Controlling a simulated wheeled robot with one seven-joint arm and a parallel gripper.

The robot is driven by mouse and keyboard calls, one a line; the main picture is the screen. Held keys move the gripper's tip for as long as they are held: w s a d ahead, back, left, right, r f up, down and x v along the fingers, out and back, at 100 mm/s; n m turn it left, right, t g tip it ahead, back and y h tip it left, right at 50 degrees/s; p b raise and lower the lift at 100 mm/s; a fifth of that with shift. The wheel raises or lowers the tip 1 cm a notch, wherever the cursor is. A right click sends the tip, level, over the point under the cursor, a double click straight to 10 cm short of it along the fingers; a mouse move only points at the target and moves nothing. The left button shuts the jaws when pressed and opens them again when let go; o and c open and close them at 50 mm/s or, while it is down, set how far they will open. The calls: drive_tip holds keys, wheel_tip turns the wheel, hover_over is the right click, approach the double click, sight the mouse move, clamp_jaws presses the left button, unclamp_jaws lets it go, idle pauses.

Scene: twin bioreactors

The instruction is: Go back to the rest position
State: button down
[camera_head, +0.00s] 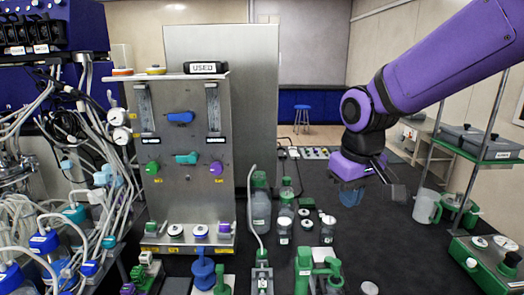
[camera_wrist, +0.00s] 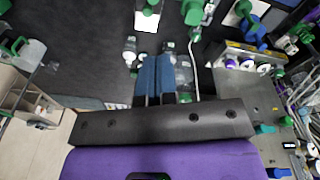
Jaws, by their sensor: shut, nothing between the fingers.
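My purple arm reaches in from the upper right in the head view. My gripper (camera_head: 350,192) hangs from it, above the right part of the dark bench, with its fingers pointing down. In the wrist view the two blue fingers of my gripper (camera_wrist: 156,75) lie side by side, shut, with nothing seen between them. Clear bottles stand on the bench beyond the fingers, partly hidden by them. No other object is named by the task.
A metal control panel (camera_head: 185,150) stands to the left, with tangled tubing beside it. Bottles (camera_head: 261,208) and green clamps (camera_head: 304,270) stand on the bench. A rack with grey trays (camera_head: 470,138) is at the right. The bench (camera_head: 385,235) right of the bottles is mostly clear.

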drive_tip(key=s+d+r+m+t, duration=0.2)
drive_tip(key=s+d+r, duration=0.1)
drive_tip(key=s+d, duration=0.3)
drive_tip(key=s+d+r+m+t, duration=0.1)
drive_tip(key=s+d+r, duration=0.3)
drive_tip(key=s, duration=0.6)
drive_tip(key=d+m, duration=0.1)
drive_tip(key=d, duration=0.1)
drive_tip(key=shift+s+d+r+t, duration=0.15)
drive_tip(key=shift+d+r+t, duration=0.15)
drive_tip(key=shift+t, duration=0.1)
idle(1.0)
